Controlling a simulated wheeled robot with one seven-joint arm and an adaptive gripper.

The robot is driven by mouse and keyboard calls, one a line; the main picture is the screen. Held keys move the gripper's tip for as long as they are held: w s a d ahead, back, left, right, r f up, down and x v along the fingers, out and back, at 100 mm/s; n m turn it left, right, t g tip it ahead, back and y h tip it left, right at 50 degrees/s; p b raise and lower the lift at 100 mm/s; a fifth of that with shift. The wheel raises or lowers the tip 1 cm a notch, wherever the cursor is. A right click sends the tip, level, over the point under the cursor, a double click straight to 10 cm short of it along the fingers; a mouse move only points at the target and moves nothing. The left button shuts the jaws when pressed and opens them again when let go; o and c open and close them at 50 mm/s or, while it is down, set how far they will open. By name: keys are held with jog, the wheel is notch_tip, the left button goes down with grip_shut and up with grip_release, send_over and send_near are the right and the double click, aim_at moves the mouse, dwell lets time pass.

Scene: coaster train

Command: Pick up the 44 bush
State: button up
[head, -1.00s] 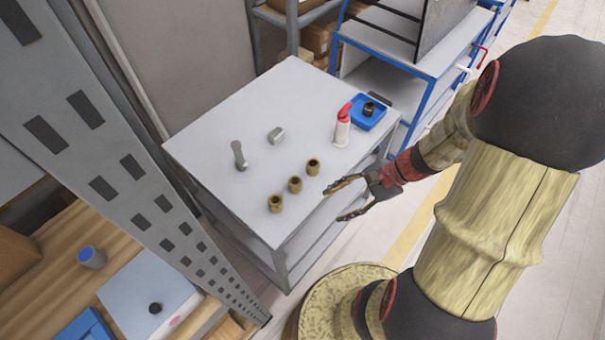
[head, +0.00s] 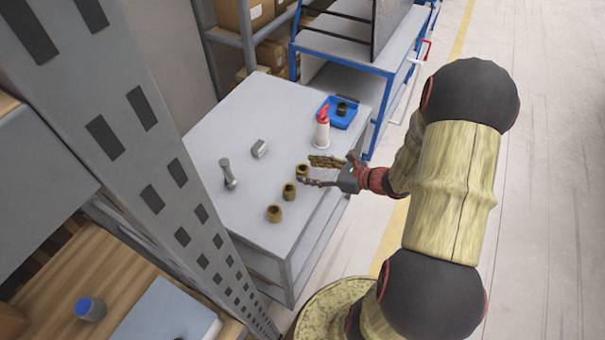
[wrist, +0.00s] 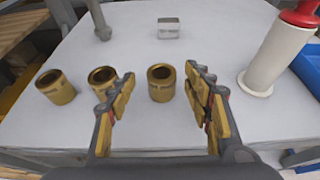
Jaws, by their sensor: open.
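Three brass bushes stand upright in a row near the front edge of the grey table. In the head view they are the near bush (head: 274,214), the middle bush (head: 289,191) and the far bush (head: 302,171). I cannot read any size, so I cannot tell which is the 44 bush. My gripper (head: 307,170) is open at the far bush. In the wrist view the right-hand bush (wrist: 161,84) shows between my open fingers (wrist: 160,75), with gaps on both sides. The middle bush (wrist: 103,78) is just outside the left finger, and another bush (wrist: 56,88) is farther left.
A white bottle with a red top (head: 322,132) stands beyond my gripper, by a blue tray (head: 341,121) holding a dark ring-like part (head: 342,108). A grey upright tool (head: 228,175) and a small metal block (head: 259,149) stand farther in on the table (head: 240,120).

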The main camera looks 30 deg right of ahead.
aim_at(307, 170)
jog(key=shift+b+x, duration=0.45)
jog(key=shift+x, duration=1.35)
jog(key=shift+d, duration=0.15)
jog(key=shift+c, duration=1)
jog(key=c, duration=1.1)
